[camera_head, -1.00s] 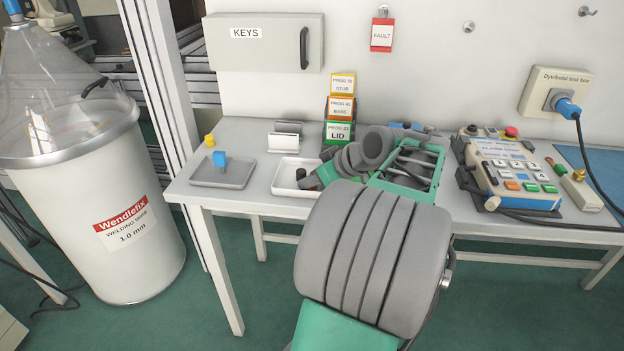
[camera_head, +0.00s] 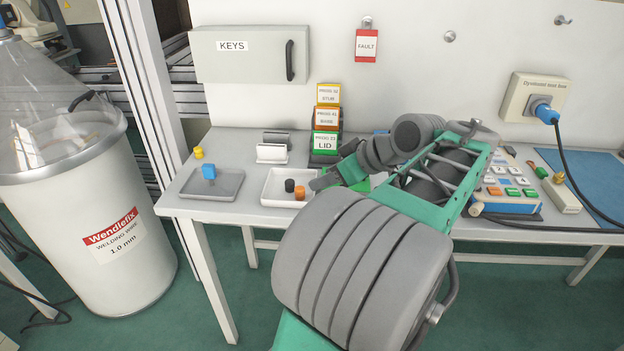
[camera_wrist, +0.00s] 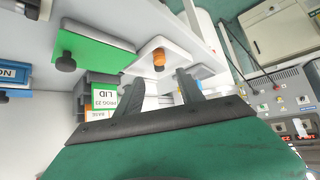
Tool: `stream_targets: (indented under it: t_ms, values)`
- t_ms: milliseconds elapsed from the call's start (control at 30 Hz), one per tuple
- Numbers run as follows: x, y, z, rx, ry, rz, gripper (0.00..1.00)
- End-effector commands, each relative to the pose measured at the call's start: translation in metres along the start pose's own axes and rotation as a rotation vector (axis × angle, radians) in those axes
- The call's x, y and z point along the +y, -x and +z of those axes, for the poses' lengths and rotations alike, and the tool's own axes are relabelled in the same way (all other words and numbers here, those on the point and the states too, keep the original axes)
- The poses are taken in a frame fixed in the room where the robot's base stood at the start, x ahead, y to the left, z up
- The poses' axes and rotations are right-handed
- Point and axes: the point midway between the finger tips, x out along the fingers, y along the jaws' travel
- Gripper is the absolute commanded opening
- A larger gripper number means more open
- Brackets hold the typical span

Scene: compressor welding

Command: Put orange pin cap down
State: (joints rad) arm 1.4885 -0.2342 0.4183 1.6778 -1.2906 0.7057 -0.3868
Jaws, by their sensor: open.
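A grey tray (camera_head: 222,192) with a blue cap (camera_head: 209,172) lies to the left, and a yellow cap (camera_head: 198,152) stands behind it. Program card holders (camera_head: 326,120) stand behind the white tray. A control box (camera_head: 508,190) is at right, partly behind my arm.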

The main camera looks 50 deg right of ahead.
Motion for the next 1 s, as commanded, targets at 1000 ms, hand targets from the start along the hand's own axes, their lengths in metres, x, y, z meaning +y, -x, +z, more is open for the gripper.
stream_targets:
  t_ms: [1000]
  values:
    - [-0.320,-0.120,0.099,-0.610,-0.049,0.016,0.45]
